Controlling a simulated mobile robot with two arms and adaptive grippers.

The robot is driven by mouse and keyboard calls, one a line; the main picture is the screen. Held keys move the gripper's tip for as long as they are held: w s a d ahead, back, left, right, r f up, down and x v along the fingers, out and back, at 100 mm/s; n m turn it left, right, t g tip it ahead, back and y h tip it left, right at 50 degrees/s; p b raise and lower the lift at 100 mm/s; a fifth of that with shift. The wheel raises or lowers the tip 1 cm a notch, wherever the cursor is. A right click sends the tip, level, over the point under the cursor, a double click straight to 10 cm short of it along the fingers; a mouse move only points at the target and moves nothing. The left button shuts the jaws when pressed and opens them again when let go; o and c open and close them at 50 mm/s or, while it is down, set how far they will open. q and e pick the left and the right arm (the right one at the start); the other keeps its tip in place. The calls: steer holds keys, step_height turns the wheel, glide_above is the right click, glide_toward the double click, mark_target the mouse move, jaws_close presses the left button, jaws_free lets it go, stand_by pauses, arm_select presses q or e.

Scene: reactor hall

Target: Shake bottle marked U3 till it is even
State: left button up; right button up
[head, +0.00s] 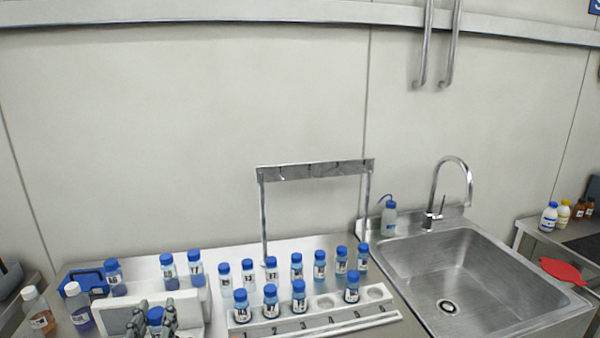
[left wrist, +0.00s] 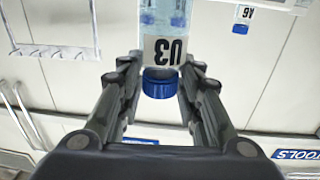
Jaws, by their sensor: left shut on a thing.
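My left gripper (head: 154,318) is at the bottom left of the head view, shut on a blue-capped bottle (head: 155,316). In the left wrist view the gripper (left wrist: 161,84) has its fingers on both sides of the blue cap. The bottle marked U3 (left wrist: 166,49) shows there with its label upside down in the picture and clear to pale blue contents. Its far end is cut off by the frame edge. I cannot tell whether the contents are even. My right gripper is not in view.
A white rack (head: 316,324) with numbered places holds several blue-capped bottles; places 4 and 6 look empty. A steel sink (head: 462,275) with a tap is at right. A white block (head: 117,312) stands beside my left gripper.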

arm_select(q)
steer(key=s+d+f+m+h+b, duration=0.1)
steer(key=s+d+f+m+h, duration=0.15)
steer(key=s+d, duration=0.55)
step_height(320, 180, up, 4)
steer(key=s+p, duration=0.1)
steer(key=p, duration=0.4)
steer(key=shift+n+h, duration=0.25)
steer(key=shift+h, duration=0.1)
steer(key=shift+d+f+p, duration=0.2)
steer(key=shift+f+p, duration=0.85)
steer(key=shift+f, duration=0.2)
steer(key=shift+d+f+p, duration=0.15)
steer(key=shift+f+p, duration=0.85)
steer(key=shift+f, duration=0.25)
